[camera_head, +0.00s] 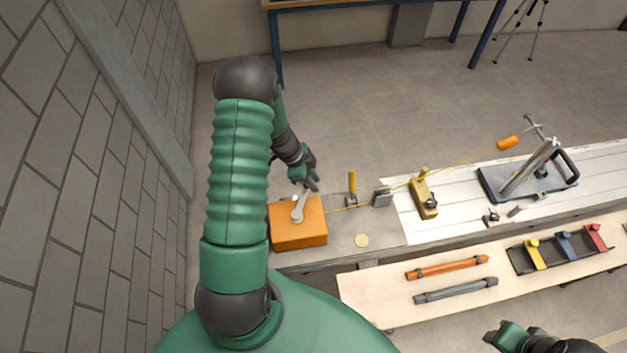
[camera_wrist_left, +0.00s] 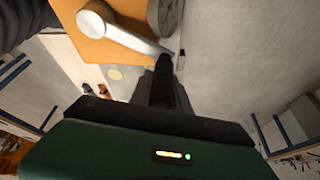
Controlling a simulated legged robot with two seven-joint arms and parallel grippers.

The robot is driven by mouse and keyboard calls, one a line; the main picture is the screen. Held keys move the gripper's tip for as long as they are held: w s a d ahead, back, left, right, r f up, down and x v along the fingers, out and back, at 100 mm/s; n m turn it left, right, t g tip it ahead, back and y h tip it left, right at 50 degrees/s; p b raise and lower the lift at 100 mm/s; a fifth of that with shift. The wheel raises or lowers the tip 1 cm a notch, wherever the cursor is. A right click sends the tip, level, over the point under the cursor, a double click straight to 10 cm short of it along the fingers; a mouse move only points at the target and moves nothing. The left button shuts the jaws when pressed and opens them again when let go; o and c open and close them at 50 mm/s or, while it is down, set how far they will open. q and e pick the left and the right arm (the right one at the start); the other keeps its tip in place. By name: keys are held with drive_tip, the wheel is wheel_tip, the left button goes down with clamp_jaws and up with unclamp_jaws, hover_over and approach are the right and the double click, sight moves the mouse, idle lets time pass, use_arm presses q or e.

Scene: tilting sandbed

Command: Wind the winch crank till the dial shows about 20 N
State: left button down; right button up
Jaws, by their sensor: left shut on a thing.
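The winch is an orange box (camera_head: 298,235) at the left end of the long bench; its orange top also shows in the left wrist view (camera_wrist_left: 72,30). A grey crank arm (camera_head: 299,208) sits on top, and the wrist view shows its round hub and arm (camera_wrist_left: 128,38). My left gripper (camera_head: 312,184) is shut on the crank's handle at the arm's far end; the fingers (camera_wrist_left: 163,80) largely hide the handle. A round grey part (camera_wrist_left: 168,15) shows beside the crank, with no readable figures. My right arm (camera_head: 520,340) is at the bottom right, its fingertips unclear.
A yellow line (camera_head: 455,163) runs from the winch past a yellow upright lever (camera_head: 352,183), a grey block (camera_head: 381,197) and a brass-coloured block (camera_head: 424,198) to an orange piece (camera_head: 508,142). A dark-framed stand (camera_head: 530,178) is at right. A front shelf (camera_head: 380,290) holds bars and coloured clamps.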

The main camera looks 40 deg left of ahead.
use_arm(q)
drive_tip(key=shift+s+d+f, duration=0.2)
drive_tip(key=shift+s+f, duration=0.05)
drive_tip(key=c, duration=1.5)
unclamp_jaws()
drive_tip(key=shift+c, duration=0.2)
drive_tip(key=shift+o, duration=1.5)
drive_tip(key=shift+w+a+r, duration=0.1)
drive_tip(key=shift+w+a, duration=0.05)
drive_tip(key=shift+r, duration=0.1)
drive_tip(key=b+v, duration=0.4)
drive_tip(key=v, duration=1.2)
drive_tip(key=shift+a+r+b, duration=0.2)
drive_tip(key=shift+a+b, duration=0.1)
drive_tip(key=shift+b, duration=0.1)
